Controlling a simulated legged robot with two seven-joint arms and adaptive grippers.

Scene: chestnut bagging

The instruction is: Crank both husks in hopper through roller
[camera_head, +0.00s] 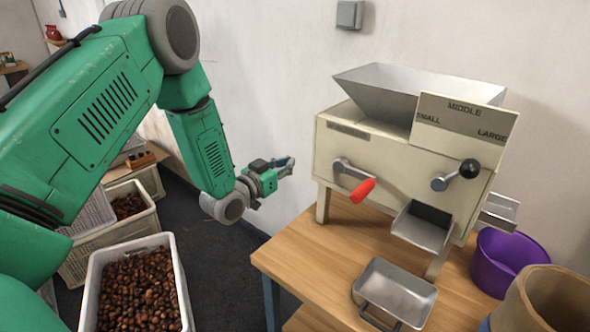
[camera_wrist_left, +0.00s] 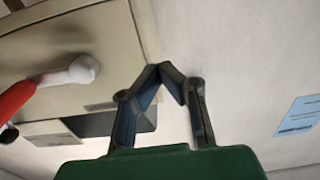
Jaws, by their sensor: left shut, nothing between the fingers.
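The roller machine (camera_head: 385,150) stands on the wooden table, with a metal hopper (camera_head: 385,90) on top. The inside of the hopper is mostly hidden, and I see no husks. A crank with a red handle (camera_head: 362,190) is on its front left; the red handle (camera_wrist_left: 17,97) also shows at the left of the left wrist view. My left gripper (camera_head: 291,165) is to the left of the machine, apart from the crank. In the left wrist view its fingertips (camera_wrist_left: 165,70) meet with nothing between them. My right gripper is not in view.
A black-knobbed lever (camera_head: 456,175) sits under the size plate (camera_head: 460,125). A metal tray (camera_head: 395,290) is below the chute (camera_head: 422,228). A purple bowl (camera_head: 495,265) and a brown container (camera_head: 545,300) are at the right. Crates of chestnuts (camera_head: 90,270) stand on the floor.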

